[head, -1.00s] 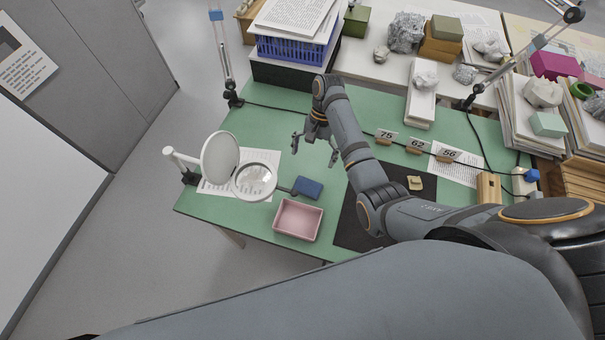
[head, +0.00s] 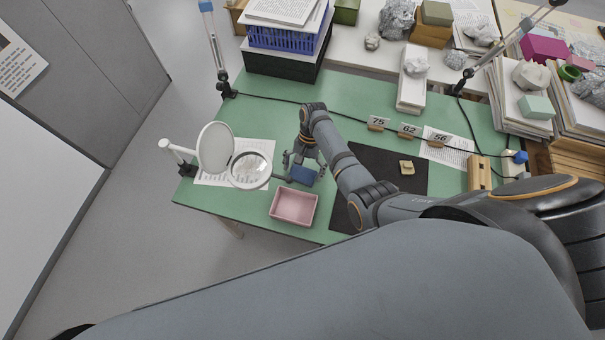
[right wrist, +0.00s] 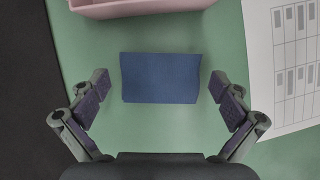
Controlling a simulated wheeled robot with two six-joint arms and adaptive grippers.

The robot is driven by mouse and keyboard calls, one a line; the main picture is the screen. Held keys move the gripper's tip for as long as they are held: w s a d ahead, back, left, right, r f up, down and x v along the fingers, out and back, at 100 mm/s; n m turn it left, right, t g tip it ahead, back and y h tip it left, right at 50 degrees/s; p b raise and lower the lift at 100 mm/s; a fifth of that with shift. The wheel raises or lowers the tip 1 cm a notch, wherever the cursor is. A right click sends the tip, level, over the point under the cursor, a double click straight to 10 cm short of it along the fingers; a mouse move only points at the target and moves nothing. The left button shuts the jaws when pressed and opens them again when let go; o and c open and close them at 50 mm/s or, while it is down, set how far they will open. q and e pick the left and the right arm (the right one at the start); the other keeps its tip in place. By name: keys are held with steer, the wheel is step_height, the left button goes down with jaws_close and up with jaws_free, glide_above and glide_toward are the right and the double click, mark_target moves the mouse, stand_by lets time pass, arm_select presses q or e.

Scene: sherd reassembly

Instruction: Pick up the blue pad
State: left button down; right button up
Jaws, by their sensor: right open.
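The blue pad (head: 303,174) lies flat on the green table, just behind the pink tray. In the right wrist view the blue pad (right wrist: 161,78) is a dark blue rectangle ahead of my gripper, centred between its fingers. My right gripper (head: 303,166) is open over the pad in the head view, its fingers on either side of it. In the right wrist view the open fingers of the right gripper (right wrist: 162,97) stand apart from the pad's left and right edges. My left gripper is not seen.
The pink tray (head: 294,207) stands close in front of the pad. A magnifier lens (head: 250,170) on an arm is close on the left, above a printed sheet (head: 213,180). A black mat (head: 408,182) with a tan sherd (head: 406,167) lies to the right.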

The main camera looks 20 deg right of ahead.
mark_target(301, 178)
steer(key=c, duration=0.9)
steer(key=shift+r, duration=0.1)
steer(key=shift+r, duration=0.3)
step_height(301, 178, up, 3)
steer(key=shift+f+p, duration=0.15)
steer(key=shift+p, duration=0.2)
steer(key=shift+w+a+r+b, duration=1.05)
steer(key=shift+w+a+r, duration=0.45)
steer(key=shift+w, duration=0.45)
steer(key=shift+w+a+r+b, duration=1.15)
steer(key=shift+w+r, duration=0.55)
steer(key=shift+w, duration=0.2)
steer(key=shift+w+a+r+b, duration=1)
steer(key=shift+w+a+r, duration=0.5)
steer(key=shift+w, duration=0.45)
steer(key=shift+d+r, duration=0.1)
steer(key=shift+d, duration=0.05)
